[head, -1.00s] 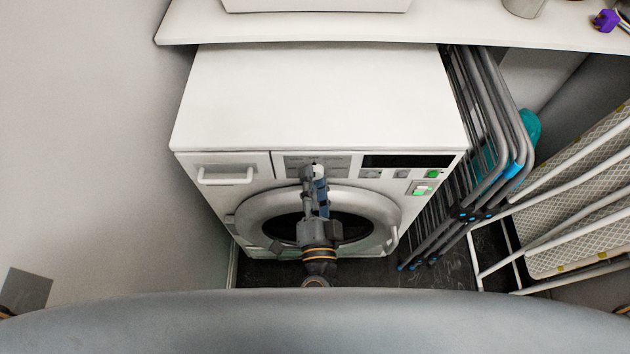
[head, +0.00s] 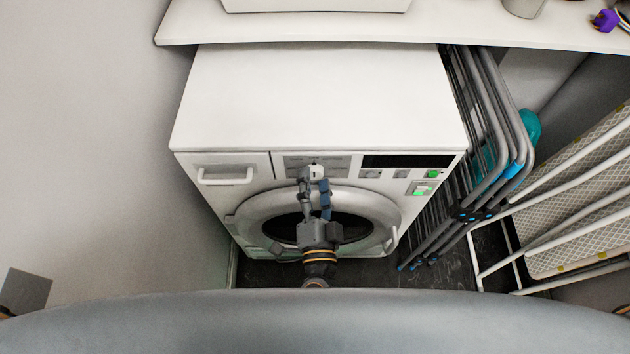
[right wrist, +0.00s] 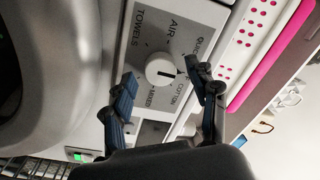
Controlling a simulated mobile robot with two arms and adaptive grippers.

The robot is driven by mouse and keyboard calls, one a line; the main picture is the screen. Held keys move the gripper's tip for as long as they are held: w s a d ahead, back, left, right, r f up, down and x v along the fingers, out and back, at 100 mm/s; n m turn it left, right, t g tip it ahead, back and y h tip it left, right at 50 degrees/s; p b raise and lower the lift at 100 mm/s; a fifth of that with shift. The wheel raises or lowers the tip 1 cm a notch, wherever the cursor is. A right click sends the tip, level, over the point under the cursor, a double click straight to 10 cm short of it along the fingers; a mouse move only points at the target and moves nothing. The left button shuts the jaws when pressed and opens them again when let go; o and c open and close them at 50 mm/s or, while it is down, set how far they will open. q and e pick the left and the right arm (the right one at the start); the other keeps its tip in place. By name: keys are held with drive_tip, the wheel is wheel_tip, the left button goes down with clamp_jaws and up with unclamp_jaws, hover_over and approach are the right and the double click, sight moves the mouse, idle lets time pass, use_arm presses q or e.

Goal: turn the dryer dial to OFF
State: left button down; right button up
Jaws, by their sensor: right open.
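The white dryer (head: 310,95) stands under a shelf, its front panel facing me. Its round white dial (head: 317,171) sits on a grey label plate; the dial (right wrist: 161,70) is clear in the right wrist view. A dark pointer mark on the dial points to the right there. TOWELS, AIR, QUICK, COTTON and MIXED are printed around it; I cannot see an OFF label. My right gripper (head: 314,180) is open in front of the dial. In the right wrist view its fingers (right wrist: 163,84) are on either side of the dial, apart from it. My left gripper is not in view.
The round dryer door (head: 253,215) is below the dial. A drawer with a handle (head: 225,178) is at the left of the panel, and a lit green switch (head: 420,192) at the right. Folded drying racks (head: 490,130) stand close to the right side. A wall is at the left.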

drive_tip(key=s, duration=1.1)
drive_tip(key=shift+s+d+f, duration=0.25)
drive_tip(key=shift+s+d, duration=0.05)
drive_tip(key=shift+s, duration=0.1)
drive_tip(key=s+d+f+n+g+y+p, duration=0.15)
drive_tip(key=f+n+g, duration=0.3)
drive_tip(key=f, duration=0.85)
drive_tip(key=s+d+f+n+g+y+p, duration=0.15)
drive_tip(key=f+n+g, duration=0.35)
drive_tip(key=f, duration=0.8)
drive_tip(key=s+d+f+n+g+h, duration=0.3)
drive_tip(key=s+d+f+g, duration=0.5)
drive_tip(key=s+d+f, duration=0.8)
drive_tip(key=s+d+h+p, duration=0.1)
drive_tip(key=s+d, duration=0.1)
drive_tip(key=d, duration=0.1)
drive_tip(key=shift+d, duration=0.35)
drive_tip(key=shift+n, duration=0.25)
